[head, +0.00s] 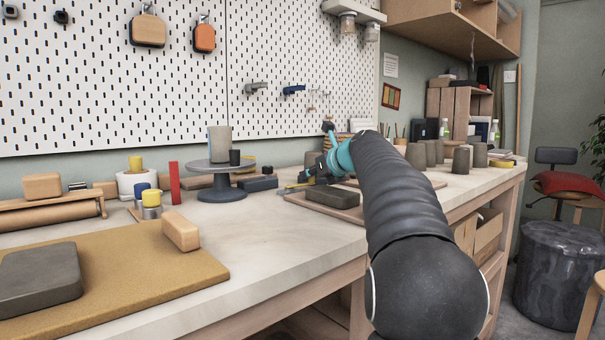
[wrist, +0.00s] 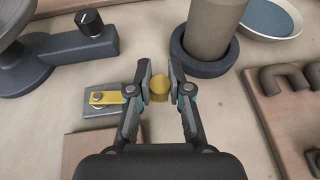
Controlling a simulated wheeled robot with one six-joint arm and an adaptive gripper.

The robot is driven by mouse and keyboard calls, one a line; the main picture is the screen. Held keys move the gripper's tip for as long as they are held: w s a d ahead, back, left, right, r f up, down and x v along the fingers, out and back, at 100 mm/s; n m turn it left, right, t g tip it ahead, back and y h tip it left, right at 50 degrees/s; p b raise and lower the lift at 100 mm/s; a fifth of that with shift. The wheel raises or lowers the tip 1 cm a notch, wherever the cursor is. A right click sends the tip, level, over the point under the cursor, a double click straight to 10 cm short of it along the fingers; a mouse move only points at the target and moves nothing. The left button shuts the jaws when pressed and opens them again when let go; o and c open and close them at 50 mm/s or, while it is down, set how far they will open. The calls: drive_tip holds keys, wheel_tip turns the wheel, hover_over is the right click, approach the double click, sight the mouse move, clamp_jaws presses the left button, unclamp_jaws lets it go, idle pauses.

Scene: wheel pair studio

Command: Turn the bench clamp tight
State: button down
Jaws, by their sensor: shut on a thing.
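The bench clamp shows in the wrist view as a grey plate (wrist: 112,109) with a yellow bar (wrist: 112,97) and a round bolt at its left end. The bar runs right, behind my left finger. A round yellow knob (wrist: 159,90) stands between my fingertips, in line with the bar; the finger hides where they would join. My gripper (wrist: 159,88) is shut on this knob, one pad on each side.
A grey cylinder in a dark ring (wrist: 204,63) stands close to my right finger. A dark base with a black dial (wrist: 90,22) is at the upper left. A board with curved grey pieces (wrist: 285,95) lies right. A turntable (head: 221,180) stands left on the bench.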

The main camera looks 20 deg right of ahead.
drive_tip(key=c, duration=1)
unclamp_jaws()
drive_tip(key=shift+d, duration=0.1)
drive_tip(key=shift+c, duration=0.2)
drive_tip(key=shift+s, duration=0.1)
drive_tip(key=v, duration=1.1)
drive_tip(key=shift+s+r, duration=0.2)
drive_tip(key=shift+s, duration=0.2)
drive_tip(key=shift+c, duration=0.3)
